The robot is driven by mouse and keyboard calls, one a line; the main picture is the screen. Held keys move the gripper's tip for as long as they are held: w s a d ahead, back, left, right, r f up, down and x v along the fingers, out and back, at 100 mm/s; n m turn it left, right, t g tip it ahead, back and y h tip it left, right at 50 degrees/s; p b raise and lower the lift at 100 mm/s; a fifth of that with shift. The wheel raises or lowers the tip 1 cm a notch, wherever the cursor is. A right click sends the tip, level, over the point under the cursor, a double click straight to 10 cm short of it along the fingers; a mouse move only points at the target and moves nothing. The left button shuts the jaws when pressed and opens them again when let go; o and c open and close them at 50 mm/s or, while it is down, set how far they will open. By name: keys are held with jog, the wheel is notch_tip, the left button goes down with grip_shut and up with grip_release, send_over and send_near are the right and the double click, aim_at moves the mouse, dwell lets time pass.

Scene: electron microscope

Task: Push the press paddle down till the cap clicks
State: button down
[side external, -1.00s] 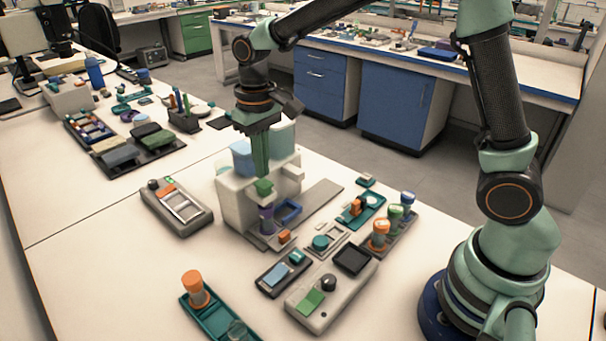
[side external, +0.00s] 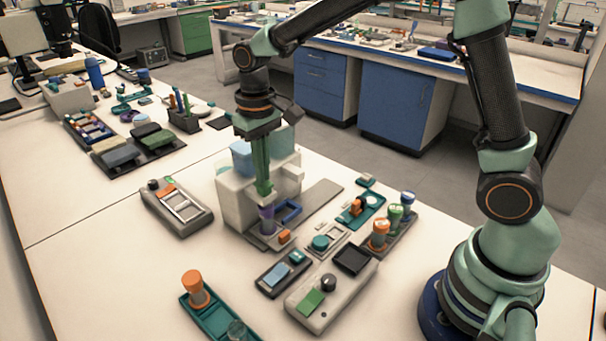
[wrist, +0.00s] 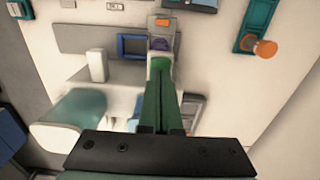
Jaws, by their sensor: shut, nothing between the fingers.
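My gripper (side external: 262,178) is shut and points straight down at the front of the white press (side external: 232,203). Its fingertips are at the small green press paddle (side external: 264,189) and seem to touch it from above. A purple-capped vial (side external: 267,214) stands upright right below the paddle. In the wrist view the paddle (wrist: 160,64) shows at the fingertips, with the purple cap (wrist: 160,44) just beyond it. I cannot tell whether the paddle touches the cap, or whether the cap is fully seated.
A blue frame (side external: 288,211) and an orange block (side external: 284,237) sit close by the vial on the press base. Capped vials (side external: 380,234) stand in a rack to the right. A grey device with a green pad (side external: 310,301) is in front.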

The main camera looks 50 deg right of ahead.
jog(key=shift+f, duration=0.65)
dwell(0.3)
jog(key=shift+r, duration=3.5)
jog(key=shift+r, duration=0.1)
jog(key=shift+s+d+r, duration=0.2)
jog(key=shift+r, duration=0.05)
jog(key=s+d+r+t, duration=0.3)
jog(key=s+d+t, duration=0.2)
jog(key=s, duration=0.8)
jog(key=shift+s+d+r+t, duration=0.2)
jog(key=shift+d+t, duration=0.1)
jog(key=shift+d, duration=1.25)
